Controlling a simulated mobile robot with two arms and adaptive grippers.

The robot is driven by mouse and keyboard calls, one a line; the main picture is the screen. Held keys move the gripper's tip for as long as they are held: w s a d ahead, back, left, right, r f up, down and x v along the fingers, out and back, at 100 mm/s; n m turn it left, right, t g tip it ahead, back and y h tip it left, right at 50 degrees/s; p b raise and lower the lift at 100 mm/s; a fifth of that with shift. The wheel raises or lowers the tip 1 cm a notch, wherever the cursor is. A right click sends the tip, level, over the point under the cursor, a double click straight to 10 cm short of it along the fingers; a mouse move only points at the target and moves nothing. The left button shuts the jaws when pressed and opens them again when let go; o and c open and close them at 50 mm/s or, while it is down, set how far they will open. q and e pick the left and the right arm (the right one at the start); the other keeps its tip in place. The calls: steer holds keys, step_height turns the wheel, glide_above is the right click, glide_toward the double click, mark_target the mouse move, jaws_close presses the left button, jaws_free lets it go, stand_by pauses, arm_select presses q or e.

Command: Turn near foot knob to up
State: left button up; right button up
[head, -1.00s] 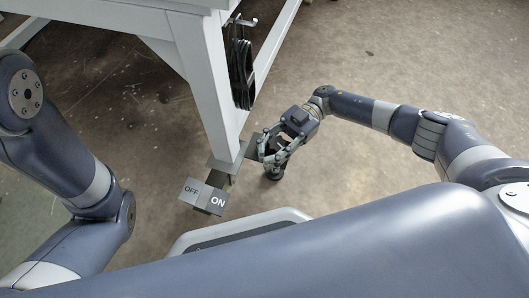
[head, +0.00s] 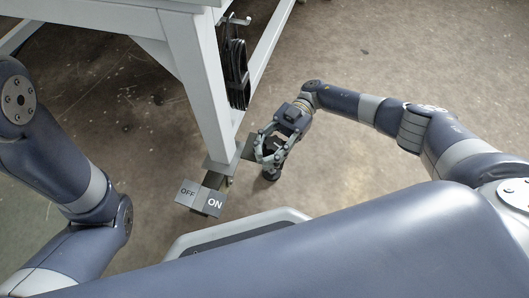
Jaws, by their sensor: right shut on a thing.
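The near foot knob (head: 271,175) is a small dark round piece low beside the foot of the white table leg (head: 207,85). My right gripper (head: 269,158) reaches down to it from the upper right, with its fingers shut around its upper part. The fingers hide most of the knob, so its turn position cannot be told. A dark bracket (head: 249,147) lies between the leg and the fingers. My left gripper is out of view; only the left arm shows at the left.
A coiled black cable (head: 236,75) hangs from a hook on the frame above. The floor (head: 350,200) to the right is open.

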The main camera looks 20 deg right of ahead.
steer(key=shift+s+d+n+g+h+b, duration=0.1)
steer(key=shift+d+n+g+h+b, duration=0.1)
steer(key=shift+n+g+h, duration=0.45)
steer(key=shift+s+d+n+g+h+b, duration=0.1)
steer(key=shift+n+g+h+b, duration=0.05)
steer(key=shift+n+g+h, duration=0.5)
stand_by(4.3)
steer(key=o, duration=1.1)
steer(key=shift+c, duration=0.2)
step_height(320, 180, up, 10)
